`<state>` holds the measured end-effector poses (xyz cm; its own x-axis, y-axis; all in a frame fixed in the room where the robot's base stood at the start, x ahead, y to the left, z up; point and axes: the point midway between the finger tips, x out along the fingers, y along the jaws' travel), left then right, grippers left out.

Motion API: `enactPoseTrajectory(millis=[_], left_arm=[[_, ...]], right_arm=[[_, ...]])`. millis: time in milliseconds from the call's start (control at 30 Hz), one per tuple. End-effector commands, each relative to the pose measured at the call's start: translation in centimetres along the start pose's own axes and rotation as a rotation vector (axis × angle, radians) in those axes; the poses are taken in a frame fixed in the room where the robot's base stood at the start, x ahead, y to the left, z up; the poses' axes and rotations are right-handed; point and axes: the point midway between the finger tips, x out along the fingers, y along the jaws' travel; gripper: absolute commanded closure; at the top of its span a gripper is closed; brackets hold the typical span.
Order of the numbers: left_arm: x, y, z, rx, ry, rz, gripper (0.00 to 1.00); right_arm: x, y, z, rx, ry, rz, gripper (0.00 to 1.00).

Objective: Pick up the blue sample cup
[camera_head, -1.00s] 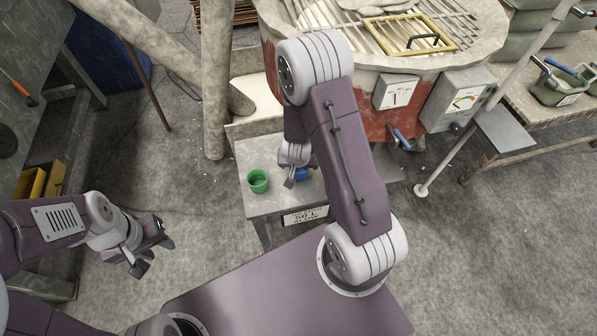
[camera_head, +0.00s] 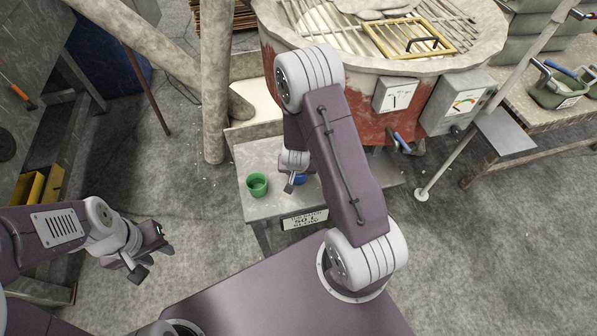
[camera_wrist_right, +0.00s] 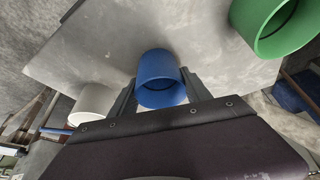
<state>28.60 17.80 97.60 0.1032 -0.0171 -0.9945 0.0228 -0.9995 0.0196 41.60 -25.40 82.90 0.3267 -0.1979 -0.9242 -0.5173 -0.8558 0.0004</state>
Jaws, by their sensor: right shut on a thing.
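The blue sample cup (camera_head: 300,179) is mostly hidden behind my right arm in the head view, over the small grey table (camera_head: 262,207). It shows clearly in the right wrist view (camera_wrist_right: 160,68), with its open mouth facing the camera. My right gripper (camera_head: 293,184) is shut on it, one finger on each side in the wrist view (camera_wrist_right: 160,84). I cannot tell whether the cup touches the table. My left gripper (camera_head: 155,257) is open and empty over the floor at the left.
A green cup (camera_head: 257,185) stands left of the blue cup on the table. A white cup (camera_wrist_right: 92,103) shows on the other side in the wrist view. A large round vat (camera_head: 375,125) with gauge boxes stands behind the table.

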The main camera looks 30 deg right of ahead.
Motion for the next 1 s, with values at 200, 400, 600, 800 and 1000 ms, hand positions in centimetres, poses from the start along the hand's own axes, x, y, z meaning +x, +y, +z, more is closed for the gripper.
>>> enactPoseTrajectory(millis=[200, 400, 600, 800, 1000], left_arm=[[-1.6, 0.0, -0.2, 0.000, 0.000, 0.000, 0.64], [-2.2, 0.0, -0.2, 0.000, 0.000, 0.000, 0.64], [-3.3, 0.1, -0.3, 0.000, 0.000, 0.000, 0.64], [-4.1, 0.1, -0.4, 0.000, 0.000, 0.000, 0.64], [-4.1, 0.1, -0.4, 0.000, 0.000, 0.000, 0.64]], right_arm=[[-3.1, -0.1, -1.4, 0.001, 0.003, -0.002, 0.82], [-5.0, 3.0, -3.9, 0.007, 0.004, 0.001, 0.82], [-6.8, 7.1, -7.0, 0.006, 0.004, 0.001, 0.82], [-7.8, 9.7, -8.8, 0.002, 0.001, 0.000, 0.82], [-7.9, 10.3, -9.3, -0.001, 0.001, 0.000, 0.82]])
